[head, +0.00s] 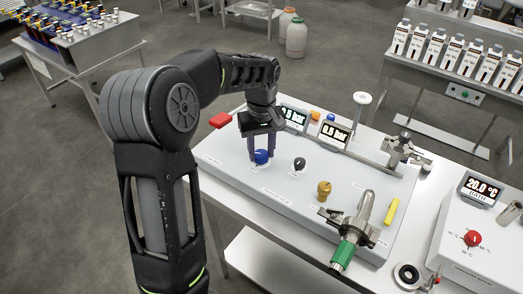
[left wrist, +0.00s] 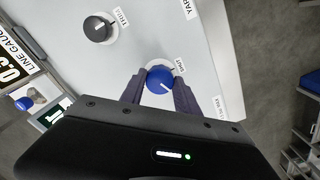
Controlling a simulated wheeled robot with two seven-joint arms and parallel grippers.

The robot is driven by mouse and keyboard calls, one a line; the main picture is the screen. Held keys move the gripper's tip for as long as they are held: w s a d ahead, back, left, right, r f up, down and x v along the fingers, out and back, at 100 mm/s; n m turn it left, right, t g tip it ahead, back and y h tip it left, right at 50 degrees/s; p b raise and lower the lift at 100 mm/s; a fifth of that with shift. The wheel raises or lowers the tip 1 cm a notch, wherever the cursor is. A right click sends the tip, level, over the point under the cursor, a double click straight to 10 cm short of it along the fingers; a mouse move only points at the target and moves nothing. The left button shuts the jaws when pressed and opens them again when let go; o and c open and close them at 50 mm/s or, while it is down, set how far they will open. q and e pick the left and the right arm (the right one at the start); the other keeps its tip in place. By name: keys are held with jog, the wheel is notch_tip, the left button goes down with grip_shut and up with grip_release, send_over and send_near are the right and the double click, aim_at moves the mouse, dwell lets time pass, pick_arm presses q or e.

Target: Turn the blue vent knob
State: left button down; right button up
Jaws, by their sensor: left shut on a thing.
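The blue vent knob (head: 261,157) sits on the pale sloped panel (head: 226,165), near its left end. It also shows in the left wrist view (left wrist: 160,79), with a white pointer line on its face. My left gripper (head: 262,150) comes down on it from above, with one finger on each side. In the left wrist view the fingers (left wrist: 160,92) are shut on the knob's sides. My right gripper is not in either view.
A black knob (head: 299,164) and a brass knob (head: 324,190) stand to the right on the panel. A green-handled valve (head: 347,245) is at the front right. Two gauge displays (head: 335,132) stand behind. A red piece (head: 220,120) is at the panel's back left.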

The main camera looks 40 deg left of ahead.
pick_arm(q)
jog(key=m, duration=0.5)
jog(key=shift+m, duration=0.3)
jog(key=m, duration=0.5)
jog(key=shift+a+b, duration=0.1)
jog(key=shift+b, duration=0.2)
jog(key=m, duration=0.5)
jog(key=shift+m, duration=0.4)
jog(key=m, duration=0.6)
jog(key=c, duration=0.9)
grip_release()
jog(key=shift+r, duration=0.1)
